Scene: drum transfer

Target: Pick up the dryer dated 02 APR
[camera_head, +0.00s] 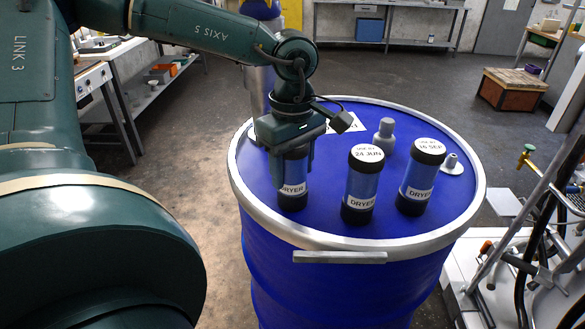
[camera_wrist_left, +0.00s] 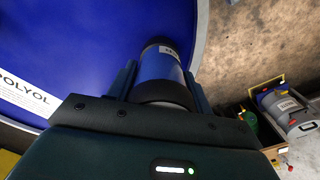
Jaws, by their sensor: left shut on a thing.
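Three dryers with blue bodies and black end caps stand on the blue drum lid. The middle one (camera_head: 362,186) reads 24 JUN on top and the right one (camera_head: 420,178) reads 16 SEP. My left gripper (camera_head: 293,158) comes down from above and is shut around the left dryer (camera_head: 292,194). The gripper hides that dryer's top, so its date cannot be read. In the left wrist view this dryer (camera_wrist_left: 159,68) sits between the two fingers. It appears upright on the lid; any gap beneath cannot be told. My right gripper is not in view.
The blue drum (camera_head: 345,275) has a pale metal rim. A grey fitting (camera_head: 384,138) stands at the lid's back and a smaller one (camera_head: 452,164) at its right. A POLYOL label (camera_wrist_left: 22,96) lies on the lid. The lid's front area is bare.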

